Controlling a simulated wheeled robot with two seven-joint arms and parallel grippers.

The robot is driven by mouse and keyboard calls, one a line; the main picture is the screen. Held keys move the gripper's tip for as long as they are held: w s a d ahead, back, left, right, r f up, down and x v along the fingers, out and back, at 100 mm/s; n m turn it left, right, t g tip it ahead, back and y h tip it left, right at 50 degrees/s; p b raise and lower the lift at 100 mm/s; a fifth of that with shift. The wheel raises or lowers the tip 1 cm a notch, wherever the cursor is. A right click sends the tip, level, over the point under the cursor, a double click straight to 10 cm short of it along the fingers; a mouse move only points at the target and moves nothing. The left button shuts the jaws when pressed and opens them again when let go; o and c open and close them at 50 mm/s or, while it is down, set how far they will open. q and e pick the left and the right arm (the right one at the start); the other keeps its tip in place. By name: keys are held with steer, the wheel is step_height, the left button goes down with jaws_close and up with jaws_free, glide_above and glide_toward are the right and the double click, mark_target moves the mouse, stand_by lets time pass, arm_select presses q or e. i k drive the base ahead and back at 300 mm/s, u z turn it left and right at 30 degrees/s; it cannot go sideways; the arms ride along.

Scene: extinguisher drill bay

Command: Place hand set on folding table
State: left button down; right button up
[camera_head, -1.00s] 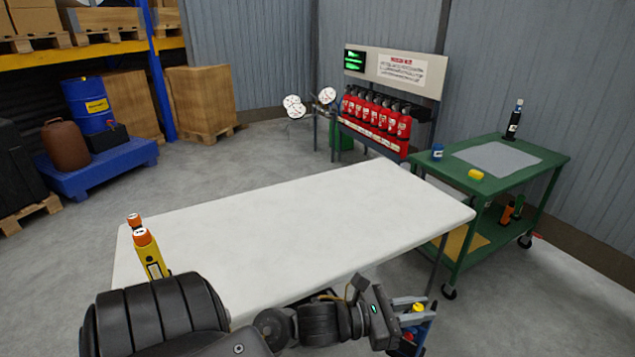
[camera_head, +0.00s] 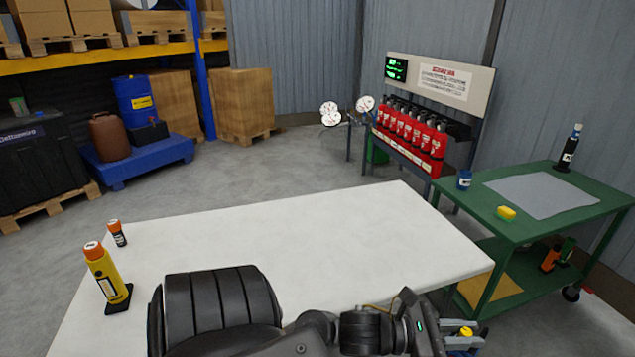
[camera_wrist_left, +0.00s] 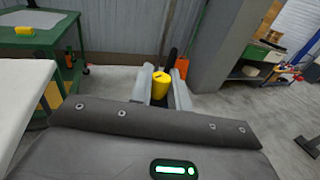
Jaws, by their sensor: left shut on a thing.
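The white folding table (camera_head: 330,235) fills the middle of the head view, and its edge (camera_wrist_left: 25,95) shows at the left of the left wrist view. My left gripper (camera_head: 462,341) is at the bottom of the head view, past the table's near right edge. It is shut on a yellow-topped thing, seemingly the hand set (camera_wrist_left: 160,84), which stands between the two fingers in the left wrist view (camera_wrist_left: 166,90). Its lower part is hidden by my wrist. My right gripper is not in view.
A yellow bottle-like unit with orange cap (camera_head: 104,275) and a small orange-capped one (camera_head: 117,233) stand on the table's left end. A green cart (camera_head: 480,205) is close on the right. Red extinguishers (camera_head: 410,130) stand behind. The table's middle is clear.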

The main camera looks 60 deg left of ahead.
mark_target(384, 245)
steer(key=i, duration=2.7)
steer(key=u, duration=2.95)
steer(key=i, duration=0.5)
steer(key=u, duration=0.05)
